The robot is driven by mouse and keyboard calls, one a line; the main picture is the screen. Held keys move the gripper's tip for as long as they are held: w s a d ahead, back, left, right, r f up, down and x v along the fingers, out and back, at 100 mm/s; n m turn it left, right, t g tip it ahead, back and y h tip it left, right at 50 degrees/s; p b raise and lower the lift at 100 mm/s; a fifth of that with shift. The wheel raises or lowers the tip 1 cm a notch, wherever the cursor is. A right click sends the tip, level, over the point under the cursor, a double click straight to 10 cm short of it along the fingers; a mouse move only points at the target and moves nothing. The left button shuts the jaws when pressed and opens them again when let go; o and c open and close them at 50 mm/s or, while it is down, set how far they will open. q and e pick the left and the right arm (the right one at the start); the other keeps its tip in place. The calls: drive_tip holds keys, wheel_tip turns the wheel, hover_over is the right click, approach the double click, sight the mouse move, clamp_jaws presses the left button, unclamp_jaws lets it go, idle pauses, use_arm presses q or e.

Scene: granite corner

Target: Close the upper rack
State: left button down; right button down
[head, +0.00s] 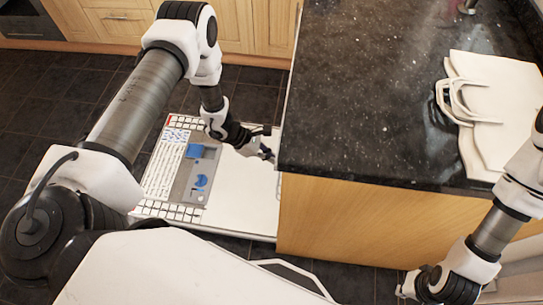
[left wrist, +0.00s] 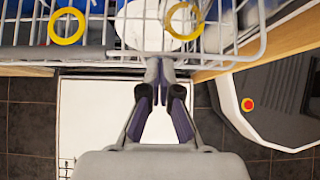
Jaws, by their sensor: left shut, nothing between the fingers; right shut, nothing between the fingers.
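In the left wrist view, a pale wire rack (left wrist: 110,50) with yellow rings spans the top of the picture. It holds something white and round and some blue things. My left gripper (left wrist: 162,80) is shut and empty, its fingertips at the rack's front edge; I cannot tell if they touch. In the head view, my left gripper (head: 267,153) is beside the counter's left edge, above the open dishwasher door (head: 240,205). The rack is mostly hidden there by the counter. My right gripper (head: 408,287) is shut and empty at the lower right.
The dark granite counter (head: 370,100) stands right of the door, with a wooden panel (head: 340,225) below its front edge. White chair-like pieces (head: 495,90) lie on the counter at the right. Wooden cabinets (head: 250,25) line the back. Dark tiled floor (head: 50,110) is clear at left.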

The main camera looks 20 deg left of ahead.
use_arm(q)
drive_tip(key=w+d+b, duration=0.1)
drive_tip(key=d, duration=0.2)
drive_tip(key=d+b, duration=0.1)
drive_tip(key=d, duration=0.2)
drive_tip(key=w+d+b, duration=0.1)
drive_tip(key=d, duration=0.2)
drive_tip(key=shift+w+f, duration=0.1)
drive_tip(key=shift+w, duration=0.2)
drive_tip(key=shift+d, duration=0.1)
